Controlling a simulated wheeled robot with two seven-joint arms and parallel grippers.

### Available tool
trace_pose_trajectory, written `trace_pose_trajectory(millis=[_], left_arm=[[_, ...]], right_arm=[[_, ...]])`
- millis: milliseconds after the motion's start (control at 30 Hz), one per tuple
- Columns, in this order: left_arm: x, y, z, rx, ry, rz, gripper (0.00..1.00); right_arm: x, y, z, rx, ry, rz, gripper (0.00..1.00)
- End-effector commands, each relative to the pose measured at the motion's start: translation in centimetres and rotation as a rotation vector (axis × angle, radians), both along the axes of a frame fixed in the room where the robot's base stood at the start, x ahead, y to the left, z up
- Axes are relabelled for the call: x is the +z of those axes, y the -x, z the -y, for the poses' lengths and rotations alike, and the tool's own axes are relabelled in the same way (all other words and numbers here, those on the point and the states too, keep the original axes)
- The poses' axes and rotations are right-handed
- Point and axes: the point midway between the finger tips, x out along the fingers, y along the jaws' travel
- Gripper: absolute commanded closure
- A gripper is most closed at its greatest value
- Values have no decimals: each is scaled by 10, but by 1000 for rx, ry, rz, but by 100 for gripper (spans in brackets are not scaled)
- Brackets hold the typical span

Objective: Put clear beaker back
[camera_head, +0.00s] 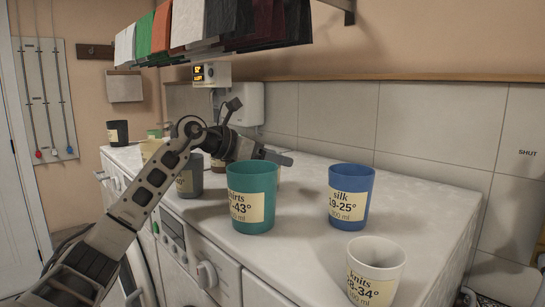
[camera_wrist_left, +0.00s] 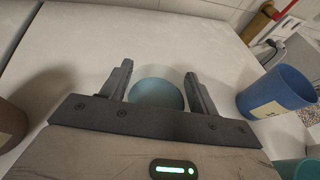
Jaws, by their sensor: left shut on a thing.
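My left gripper (camera_head: 282,158) reaches over the white worktop behind the teal beaker and is mostly seen from the side. In the left wrist view its two fingers (camera_wrist_left: 158,95) are closed around a round, see-through beaker (camera_wrist_left: 156,94) with a bluish-grey lower part, which looks like the clear beaker. In the head view this beaker is mostly hidden behind the teal beaker and the gripper. I cannot tell whether its base touches the worktop. My right gripper is not in view.
A teal beaker (camera_head: 252,197), a blue beaker (camera_head: 350,197) and a white beaker (camera_head: 373,272) stand near the gripper. A grey beaker (camera_head: 189,178) and a black one (camera_head: 117,133) stand further left. A cloth-laden shelf (camera_head: 260,42) hangs above. The worktop (camera_head: 425,205) right of the blue beaker is clear.

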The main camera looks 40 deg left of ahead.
Motion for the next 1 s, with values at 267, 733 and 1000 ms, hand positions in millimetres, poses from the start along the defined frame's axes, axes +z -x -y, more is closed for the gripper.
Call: trace_pose_trajectory(millis=[267, 733, 1000], left_arm=[[-1, 0, 0, 0, 1, -1, 18], [13, 47, -20, 4, -7, -2, 18], [32, 91, -37, 3, -2, -2, 18]], right_arm=[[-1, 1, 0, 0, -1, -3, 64], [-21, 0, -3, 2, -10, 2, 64], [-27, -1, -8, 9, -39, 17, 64]])
